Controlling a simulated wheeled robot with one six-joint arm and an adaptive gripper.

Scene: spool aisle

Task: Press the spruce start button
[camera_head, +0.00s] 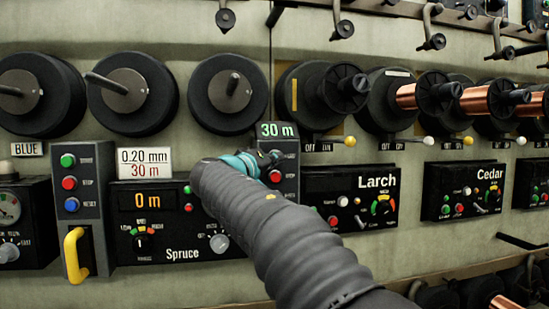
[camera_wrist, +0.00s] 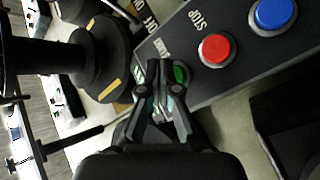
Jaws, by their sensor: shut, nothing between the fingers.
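The Spruce panel (camera_head: 182,253) has a 0 m display. A control box (camera_head: 88,188) at its left has a green start button (camera_head: 67,161). My gripper (camera_head: 268,158) is in front of this second box, fingers barely showing. In the wrist view, my gripper (camera_wrist: 160,64) is shut and empty, its tips beside a green button (camera_wrist: 182,73) and partly over it. Contact cannot be told. Neither box shows a name tying it to Spruce.
In the wrist view a red STOP button (camera_wrist: 216,50) and a blue button (camera_wrist: 274,14) sit beyond the green one. Black spools (camera_head: 230,95) hang above. A yellow handle (camera_head: 76,254) sticks out at left. The Larch panel (camera_head: 350,200) is at right.

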